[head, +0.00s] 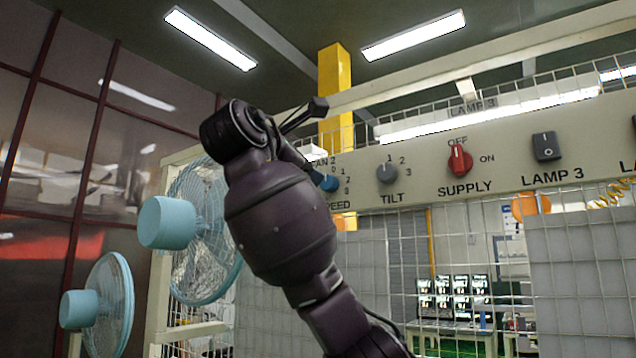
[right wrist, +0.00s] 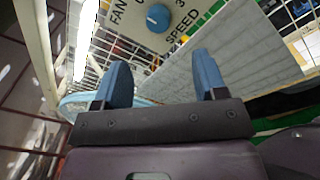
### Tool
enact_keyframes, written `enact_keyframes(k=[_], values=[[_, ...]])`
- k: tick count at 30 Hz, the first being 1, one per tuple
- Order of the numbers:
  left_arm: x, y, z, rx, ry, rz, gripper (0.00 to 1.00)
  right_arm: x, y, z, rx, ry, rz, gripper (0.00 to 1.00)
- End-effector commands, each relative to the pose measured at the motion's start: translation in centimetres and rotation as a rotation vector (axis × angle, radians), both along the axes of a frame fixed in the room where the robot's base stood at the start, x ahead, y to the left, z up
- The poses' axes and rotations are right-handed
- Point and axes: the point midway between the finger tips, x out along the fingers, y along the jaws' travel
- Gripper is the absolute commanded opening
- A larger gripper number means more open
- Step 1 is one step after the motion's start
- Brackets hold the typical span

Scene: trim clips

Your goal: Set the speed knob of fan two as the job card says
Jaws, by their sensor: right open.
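The blue speed knob (head: 329,183) of fan two sits at the left end of the beige panel, partly behind my right arm. The numbers beside it are small. In the right wrist view the knob (right wrist: 158,17) shows beyond the fingertips, with a white mark on its face; I cannot tell which number it points to. My right gripper (right wrist: 161,68) is open, its two blue fingers apart with nothing between them. It is short of the knob and not touching it. My left gripper is not in view. I see no job card that I can read.
Right of the speed knob are a grey tilt knob (head: 387,173), a red supply switch (head: 459,158) and a lamp 3 rocker (head: 546,147). Two pale blue fans (head: 168,223) (head: 80,309) stand at the left. Wire mesh (head: 400,250) runs below the panel.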

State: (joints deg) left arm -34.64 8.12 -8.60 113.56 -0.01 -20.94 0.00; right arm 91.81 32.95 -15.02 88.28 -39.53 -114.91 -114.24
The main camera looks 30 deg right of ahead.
Motion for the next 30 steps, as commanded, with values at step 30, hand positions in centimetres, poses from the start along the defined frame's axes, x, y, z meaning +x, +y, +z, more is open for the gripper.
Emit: enact_keyframes(k=[30], values=[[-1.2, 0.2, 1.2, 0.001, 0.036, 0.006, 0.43, 5.4, -9.4, 0.0, -0.011, 0.013, 0.003, 0.65]])
